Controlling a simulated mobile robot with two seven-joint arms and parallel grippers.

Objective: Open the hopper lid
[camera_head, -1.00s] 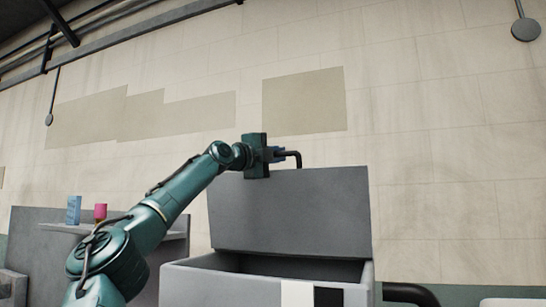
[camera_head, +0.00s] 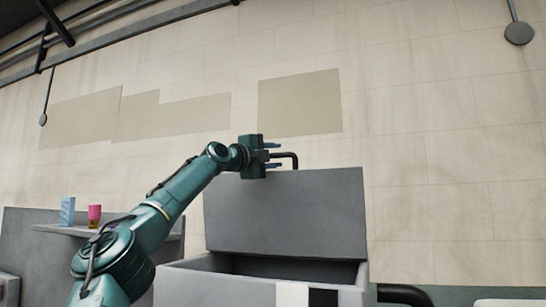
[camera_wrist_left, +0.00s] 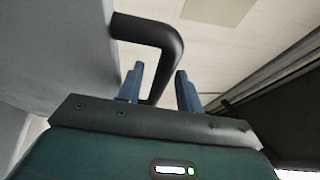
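The grey hopper lid (camera_head: 285,212) stands raised, close to upright, at the back of the grey hopper box (camera_head: 215,284), whose dark inside shows below it. A black bent handle (camera_head: 291,156) sticks out at the lid's top edge and shows large in the left wrist view (camera_wrist_left: 150,32). My left gripper (camera_head: 273,156) is at the handle, its two blue fingers spread apart. In the left wrist view the fingers (camera_wrist_left: 160,88) are apart, with the handle's bent end between or just beyond them; contact cannot be told. My right gripper is not in view.
A grey shelf unit (camera_head: 60,229) on the left holds a blue box (camera_head: 67,211) and a pink cup (camera_head: 94,215). A dark pipe (camera_head: 405,293) lies right of the hopper. The pale wall (camera_head: 440,150) is behind; the space above the lid is clear.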

